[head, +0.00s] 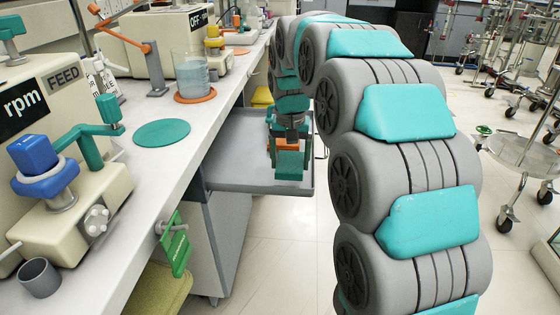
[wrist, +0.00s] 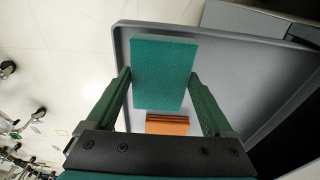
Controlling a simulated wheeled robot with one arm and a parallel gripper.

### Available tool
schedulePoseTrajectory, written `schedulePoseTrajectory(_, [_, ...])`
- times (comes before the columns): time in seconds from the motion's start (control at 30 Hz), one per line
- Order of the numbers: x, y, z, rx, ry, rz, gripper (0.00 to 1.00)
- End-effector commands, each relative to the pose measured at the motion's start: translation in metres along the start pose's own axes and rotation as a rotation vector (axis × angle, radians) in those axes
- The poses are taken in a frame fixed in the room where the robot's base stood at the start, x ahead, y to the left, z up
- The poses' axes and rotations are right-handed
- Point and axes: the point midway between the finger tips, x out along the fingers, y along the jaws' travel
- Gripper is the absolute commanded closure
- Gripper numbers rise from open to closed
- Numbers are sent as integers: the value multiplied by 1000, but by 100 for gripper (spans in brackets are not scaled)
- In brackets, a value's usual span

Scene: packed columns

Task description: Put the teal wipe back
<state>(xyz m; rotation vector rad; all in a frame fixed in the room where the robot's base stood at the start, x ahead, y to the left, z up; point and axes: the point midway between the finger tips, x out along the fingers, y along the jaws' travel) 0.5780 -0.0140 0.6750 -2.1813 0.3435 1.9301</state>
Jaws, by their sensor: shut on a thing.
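The teal wipe (wrist: 163,75) is a flat, thick rectangular pad. My gripper (wrist: 160,92) is shut on it, with one dark green finger on each side. In the head view the teal wipe (head: 290,166) shows at the end of my arm, at my gripper (head: 289,150), over the grey tray (head: 245,186). In the wrist view the tray (wrist: 232,120) with its raised rim lies beneath the wipe. A small orange stack (wrist: 167,125) shows between the fingers, nearer my wrist. I cannot tell the gap between wipe and tray.
The white bench (head: 190,135) runs along the left, with a teal round mat (head: 162,133), a beaker (head: 190,75) on an orange mat, and pump machines. Wheeled stands (head: 525,150) are at right; the floor between is clear.

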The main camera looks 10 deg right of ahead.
Motion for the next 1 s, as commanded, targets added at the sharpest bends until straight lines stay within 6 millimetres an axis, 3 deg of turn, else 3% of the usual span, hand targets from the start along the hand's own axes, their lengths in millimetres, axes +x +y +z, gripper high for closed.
schedulePoseTrajectory(0.3, [8,-24,-34,0,-2,1,74])
schedulePoseTrajectory(0.63, [12,-30,-43,0,-2,1,74])
schedulePoseTrajectory(1.0, [46,-29,-37,0,-4,2,74])
